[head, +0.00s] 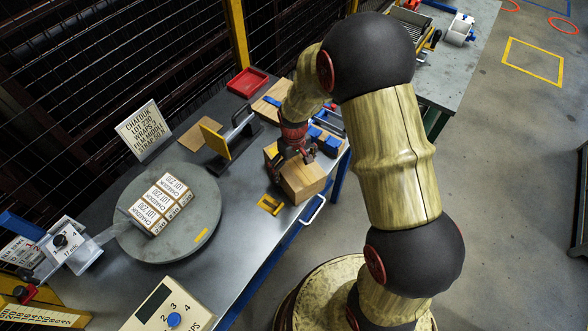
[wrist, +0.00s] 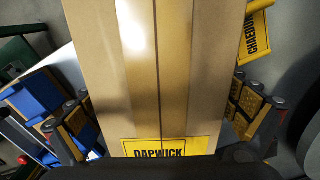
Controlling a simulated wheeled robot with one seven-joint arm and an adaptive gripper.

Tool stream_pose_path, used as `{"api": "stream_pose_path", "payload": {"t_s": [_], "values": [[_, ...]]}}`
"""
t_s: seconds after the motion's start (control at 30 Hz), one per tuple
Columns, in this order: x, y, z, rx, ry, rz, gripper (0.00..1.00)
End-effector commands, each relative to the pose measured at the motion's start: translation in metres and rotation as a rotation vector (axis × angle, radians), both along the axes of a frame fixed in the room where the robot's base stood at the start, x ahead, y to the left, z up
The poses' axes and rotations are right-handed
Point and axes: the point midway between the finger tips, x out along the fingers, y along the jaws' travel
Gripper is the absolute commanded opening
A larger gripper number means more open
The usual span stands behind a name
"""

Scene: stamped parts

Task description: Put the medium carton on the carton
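A brown carton (head: 303,182) stands near the front edge of the steel table. In the wrist view the brown carton (wrist: 190,75) fills the middle, with a tape seam and a yellow label reading DAPWICK. My gripper (head: 296,150) is at the top of this carton, pointing down. In the wrist view its two fingers (wrist: 160,112) lie one on each side of the carton, close to its faces. Whether they press on it cannot be told. White printed cartons (head: 160,204) sit in a close group on the grey round turntable (head: 190,245). Which carton is the medium one is unclear.
A printed sign (head: 143,130), a yellow-plated stand (head: 214,140) and a red tray (head: 247,82) stand behind. Blue parts (head: 326,143) are close to my gripper. A small yellow piece (head: 270,204) lies beside the carton. A control box (head: 168,308) is at the front.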

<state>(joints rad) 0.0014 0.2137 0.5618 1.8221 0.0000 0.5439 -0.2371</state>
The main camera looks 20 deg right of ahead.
Motion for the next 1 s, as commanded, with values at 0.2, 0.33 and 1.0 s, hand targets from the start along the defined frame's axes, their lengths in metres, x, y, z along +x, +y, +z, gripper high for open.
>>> {"api": "stream_pose_path", "payload": {"t_s": [0.2,0.33,1.0], "values": [[-0.0001,0.0001,0.0001,0.0,0.0,0.0,0.85],[-0.0001,0.0001,0.0001,0.0,0.0,0.0,0.78],[-0.0003,0.0,0.0,0.0,0.0,0.0,0.4]]}}
